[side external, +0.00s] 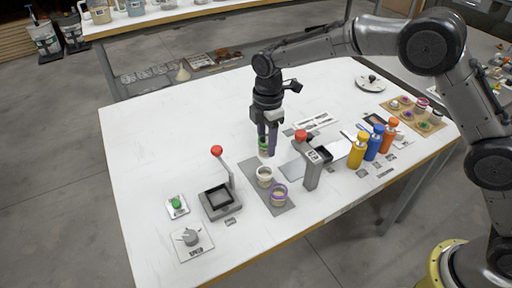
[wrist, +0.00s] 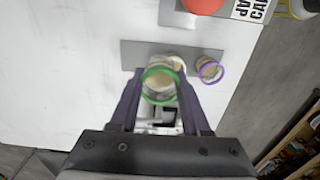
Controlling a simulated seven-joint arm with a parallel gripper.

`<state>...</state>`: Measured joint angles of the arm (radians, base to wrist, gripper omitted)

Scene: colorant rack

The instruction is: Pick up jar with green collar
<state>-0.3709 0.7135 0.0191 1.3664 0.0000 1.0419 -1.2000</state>
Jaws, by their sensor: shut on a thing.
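The jar with the green collar (wrist: 160,83) is between my gripper's fingers in the wrist view, with tan contents showing in its open top. In the side external view the jar (side external: 263,146) is mostly hidden by the fingers and sits at the far end of a grey mat. My gripper (side external: 268,148) points down and is shut on this jar. I cannot tell whether the jar is clear of the mat. A jar with a pale collar (side external: 264,177) and a jar with a purple collar (side external: 279,194) stand on the mat nearer the camera.
The grey mat (side external: 255,167) lies on a white table. A red-knobbed grey device (side external: 312,170) stands right of it, and a red-handled press (side external: 220,200) left. Yellow, blue and orange bottles (side external: 373,143) stand further right. The table's far left is clear.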

